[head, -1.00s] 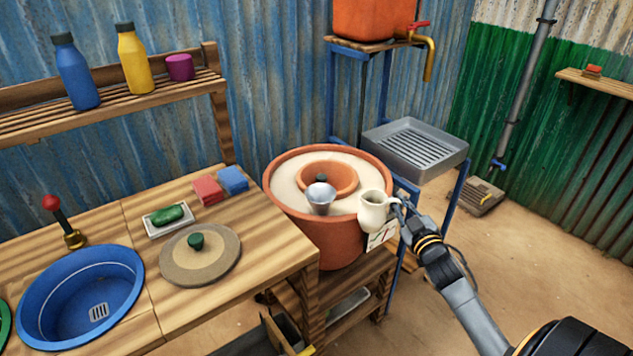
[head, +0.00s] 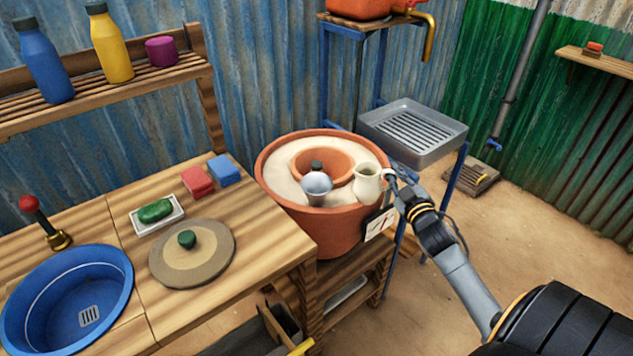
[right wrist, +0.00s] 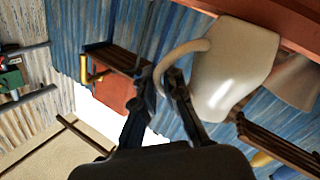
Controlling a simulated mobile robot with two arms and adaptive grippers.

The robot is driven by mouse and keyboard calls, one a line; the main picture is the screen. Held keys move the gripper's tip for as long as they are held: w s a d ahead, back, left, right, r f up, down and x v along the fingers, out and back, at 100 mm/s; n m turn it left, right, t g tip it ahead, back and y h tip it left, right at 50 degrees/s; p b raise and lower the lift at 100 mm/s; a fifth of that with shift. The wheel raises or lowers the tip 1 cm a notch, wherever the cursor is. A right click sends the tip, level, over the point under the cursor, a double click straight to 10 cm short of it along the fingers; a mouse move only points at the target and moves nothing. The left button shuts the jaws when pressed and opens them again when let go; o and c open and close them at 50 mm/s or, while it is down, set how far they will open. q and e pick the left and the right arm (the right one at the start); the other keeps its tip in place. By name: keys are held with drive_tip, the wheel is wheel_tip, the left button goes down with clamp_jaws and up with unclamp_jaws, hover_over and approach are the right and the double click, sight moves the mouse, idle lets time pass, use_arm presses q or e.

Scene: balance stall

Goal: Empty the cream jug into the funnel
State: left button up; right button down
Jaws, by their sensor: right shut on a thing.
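The cream jug (head: 368,186) is held about upright at the right side of the round terracotta pot (head: 318,235). It also shows in the right wrist view (right wrist: 238,68). My right gripper (head: 391,181) is shut on the jug's handle, which loops between the fingers in the right wrist view (right wrist: 160,88). The jug's contents are hidden. No stream shows at its lip. My left gripper is not in view.
A dial plate (head: 380,223) is on the big pot's front right. A wooden counter (head: 270,262) lies to the left, and a grey drain tray (head: 412,135) stands behind right.

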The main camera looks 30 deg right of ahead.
drive_tip(key=shift+w+a+r+n, duration=0.25)
drive_tip(key=shift+a+r+n, duration=0.2)
drive_tip(key=shift+r, duration=0.2)
drive_tip(key=shift+w+a+r+n+g+p, duration=0.3)
drive_tip(key=shift+w+a+r+n+p, duration=0.25)
drive_tip(key=shift+n, duration=0.4)
drive_tip(key=a+n, duration=0.2)
use_arm(q)
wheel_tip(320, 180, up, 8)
drive_tip(key=p, duration=0.6)
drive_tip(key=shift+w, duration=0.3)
use_arm(e)
wheel_tip(320, 180, up, 6)
drive_tip(key=n+g+h, duration=0.1)
drive_tip(key=n+g, duration=0.1)
drive_tip(key=n, duration=0.4)
hover_over(355, 172)
drive_tip(key=shift+w+d, duration=0.25)
use_arm(q)
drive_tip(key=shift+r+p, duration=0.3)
drive_tip(key=shift+p, duration=0.35)
use_arm(e)
drive_tip(key=shift+w+a+r+n, duration=0.15)
drive_tip(key=shift+a+r+n, duration=0.15)
drive_tip(key=shift+n, duration=0.1)
